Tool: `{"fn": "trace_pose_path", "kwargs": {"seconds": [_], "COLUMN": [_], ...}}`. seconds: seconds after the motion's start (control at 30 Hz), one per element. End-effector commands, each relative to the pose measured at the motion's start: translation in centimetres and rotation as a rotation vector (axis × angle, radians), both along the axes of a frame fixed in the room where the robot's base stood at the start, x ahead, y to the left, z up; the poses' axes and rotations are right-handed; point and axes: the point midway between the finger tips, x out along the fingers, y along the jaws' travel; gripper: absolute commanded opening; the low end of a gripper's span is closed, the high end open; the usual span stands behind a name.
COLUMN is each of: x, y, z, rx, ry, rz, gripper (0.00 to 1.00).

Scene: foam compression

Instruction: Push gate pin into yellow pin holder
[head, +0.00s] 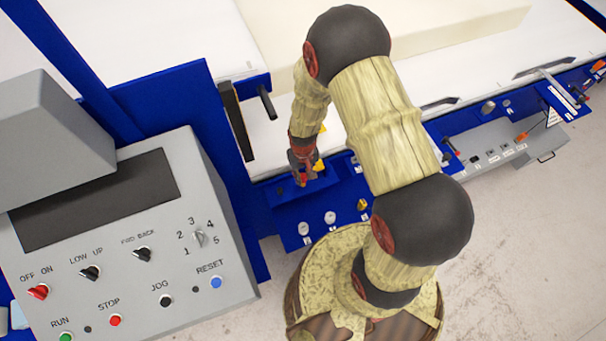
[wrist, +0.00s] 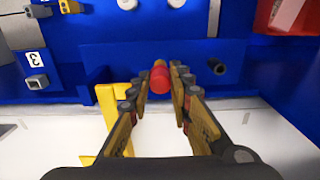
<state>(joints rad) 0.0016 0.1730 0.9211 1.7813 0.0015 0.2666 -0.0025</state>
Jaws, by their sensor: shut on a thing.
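The gate pin (wrist: 160,77), a short red cylinder, shows between my fingertips in the wrist view. My gripper (wrist: 158,86) is shut on it, over the front edge of a blue panel (wrist: 215,90). In the head view my gripper (head: 303,176) is low over the same panel, and the pin is hard to make out there. A small yellow holder (wrist: 68,6) is at the top left of the wrist view, apart from the pin; it also shows in the head view (head: 363,204). A yellow bracket (wrist: 107,98) stands just left of my fingers.
A grey socket marked 3 (wrist: 37,82) is at left, and a black peg (wrist: 217,67) is right of my fingers. Two white knobs (head: 330,217) (head: 303,228) sit on the panel. A grey control console (head: 120,230) fills the head view's left.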

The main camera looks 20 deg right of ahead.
Motion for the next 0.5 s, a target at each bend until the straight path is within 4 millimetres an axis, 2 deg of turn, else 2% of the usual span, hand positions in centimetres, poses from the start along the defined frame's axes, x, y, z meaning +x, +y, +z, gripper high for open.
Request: {"fn": "trace_pose_path", "kwargs": {"seconds": [0.5], "x": [0.00], "y": [0.00], "z": [-1.02], "rx": [0.000], "ry": [0.000], "rz": [0.000], "gripper": [0.00]}}
